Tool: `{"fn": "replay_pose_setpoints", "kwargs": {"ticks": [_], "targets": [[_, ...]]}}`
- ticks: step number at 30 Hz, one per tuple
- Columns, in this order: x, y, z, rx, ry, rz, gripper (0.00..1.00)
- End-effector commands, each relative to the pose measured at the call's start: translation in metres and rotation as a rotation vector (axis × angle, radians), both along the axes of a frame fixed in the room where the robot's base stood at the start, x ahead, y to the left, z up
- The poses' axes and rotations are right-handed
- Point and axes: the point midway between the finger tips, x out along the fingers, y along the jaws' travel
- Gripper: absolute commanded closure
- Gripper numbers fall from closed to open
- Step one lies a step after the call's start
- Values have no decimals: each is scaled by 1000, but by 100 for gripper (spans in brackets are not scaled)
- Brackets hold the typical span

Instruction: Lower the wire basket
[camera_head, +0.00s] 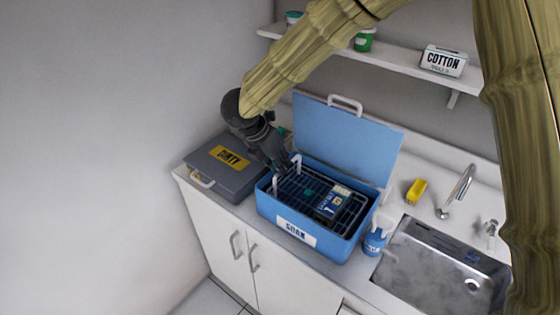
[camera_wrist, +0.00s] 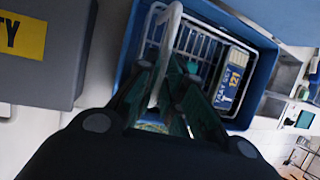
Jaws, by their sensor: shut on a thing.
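The wire basket (camera_head: 289,193) is inside the open blue box (camera_head: 343,242); dark wire sides and a white handle show. My gripper (camera_head: 287,168) is at the basket's left end, shut on its white handle. In the wrist view my gripper (camera_wrist: 165,100) has its fingers around the white handle (camera_wrist: 168,50), with the basket's wires (camera_wrist: 198,45) beyond. A dark blue and yellow labelled pack (camera_wrist: 235,77) lies in the basket; it also shows in the head view (camera_head: 333,203). I cannot tell whether the basket touches the box floor.
The blue box's lid (camera_head: 345,140) stands open behind it. A closed grey box marked DIRTY (camera_head: 222,172) is to the left. A blue bottle (camera_head: 375,241), a yellow item (camera_head: 416,191) and the sink (camera_head: 440,270) are to the right. A shelf (camera_head: 400,62) runs above.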

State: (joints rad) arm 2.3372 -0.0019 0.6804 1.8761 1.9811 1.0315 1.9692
Motion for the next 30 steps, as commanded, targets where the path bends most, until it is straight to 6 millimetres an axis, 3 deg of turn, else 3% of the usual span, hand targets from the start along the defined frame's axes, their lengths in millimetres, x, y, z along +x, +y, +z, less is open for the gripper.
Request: {"fn": "replay_pose_setpoints", "kwargs": {"ticks": [1, 7, 19, 20, 23, 30], "targets": [[-2, 1, -16, 0, 4, 1, 100], [-2, 1, -46, -1, 5, 1, 100], [-4, 1, -54, -1, 9, 2, 100], [-4, 1, -54, -1, 9, 2, 88], [-4, 1, -53, -1, 7, 1, 70], [-2, 0, -51, -1, 4, -1, 68]]}}
